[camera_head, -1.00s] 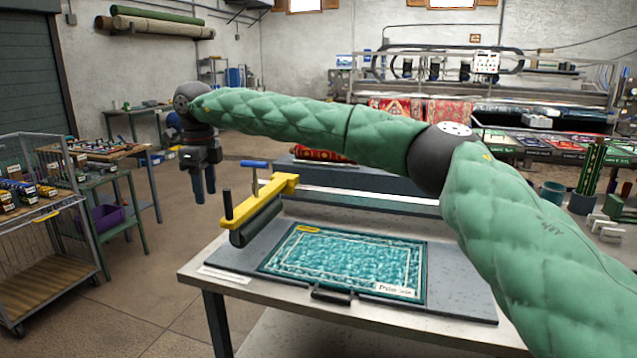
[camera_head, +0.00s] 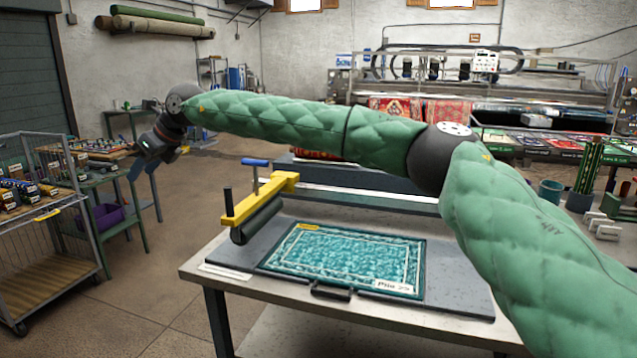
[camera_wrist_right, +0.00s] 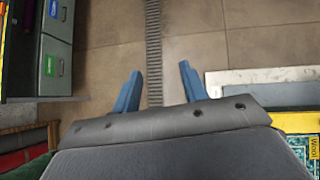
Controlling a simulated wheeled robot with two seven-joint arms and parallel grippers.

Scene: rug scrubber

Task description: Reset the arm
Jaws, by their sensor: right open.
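My right arm reaches across the head view from the right, above the work table. My right gripper (camera_head: 143,172) hangs at its far left end, left of the table and tilted down and to the left. In the right wrist view my right gripper (camera_wrist_right: 160,70) shows two blue fingers spread apart with only bare floor between them. It holds nothing. My left gripper is in no view.
A teal rug sample (camera_head: 345,262) lies on the work table (camera_head: 230,283), with a yellow-framed roller tool (camera_head: 262,205) at its left. A wire cart (camera_head: 45,290) and green side table (camera_head: 125,185) stand at the left. Open floor lies between.

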